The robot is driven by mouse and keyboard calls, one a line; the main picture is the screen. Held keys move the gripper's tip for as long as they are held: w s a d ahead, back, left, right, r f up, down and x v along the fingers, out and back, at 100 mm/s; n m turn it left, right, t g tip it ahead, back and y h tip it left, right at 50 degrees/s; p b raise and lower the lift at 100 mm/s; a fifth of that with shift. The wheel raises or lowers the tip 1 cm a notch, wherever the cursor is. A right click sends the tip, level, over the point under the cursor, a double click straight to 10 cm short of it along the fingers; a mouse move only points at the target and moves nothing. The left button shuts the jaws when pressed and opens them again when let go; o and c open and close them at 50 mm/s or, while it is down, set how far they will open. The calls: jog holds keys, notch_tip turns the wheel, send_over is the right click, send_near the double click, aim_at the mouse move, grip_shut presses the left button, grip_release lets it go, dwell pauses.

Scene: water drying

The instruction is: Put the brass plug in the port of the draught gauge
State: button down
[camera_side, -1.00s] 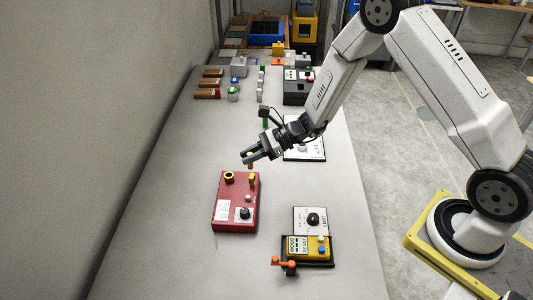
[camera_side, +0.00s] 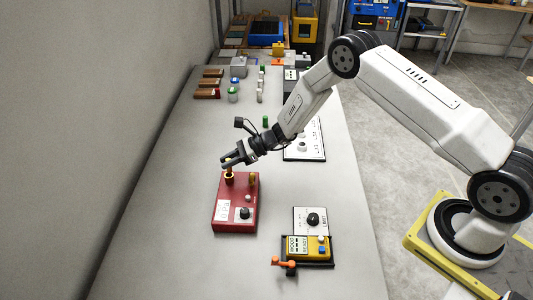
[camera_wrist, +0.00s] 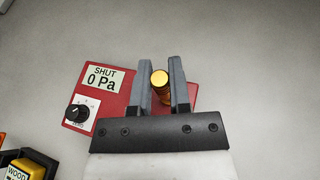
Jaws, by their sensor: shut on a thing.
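The draught gauge is a red box (camera_side: 235,215) lying on the grey bench, with a dark knob and a white label. Its brass-ringed port (camera_side: 229,177) is at the far left of its top. My gripper (camera_side: 230,161) is directly over that port, its fingers closed around the brass plug (camera_wrist: 160,78). In the wrist view, my gripper (camera_wrist: 162,75) has one finger on each side of the plug, and the gauge (camera_wrist: 120,110) shows a label reading "SHUT 0 Pa". The plug's lower end meets the port in the side view; I cannot tell how deep it sits.
A yellow-brass peg (camera_side: 252,178) stands on the gauge right of the port. A yellow device (camera_side: 308,248) and a white knob panel (camera_side: 311,219) lie at front right. A white panel (camera_side: 304,140) lies behind. The bench left of the gauge is clear.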

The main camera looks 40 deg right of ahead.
aim_at(228, 169)
jog(key=shift+w+a+f, duration=0.1)
jog(key=shift+w+f, duration=0.2)
jog(key=shift+f, duration=1.5)
jog(key=shift+f, duration=0.1)
jog(key=c, duration=0.6)
grip_release()
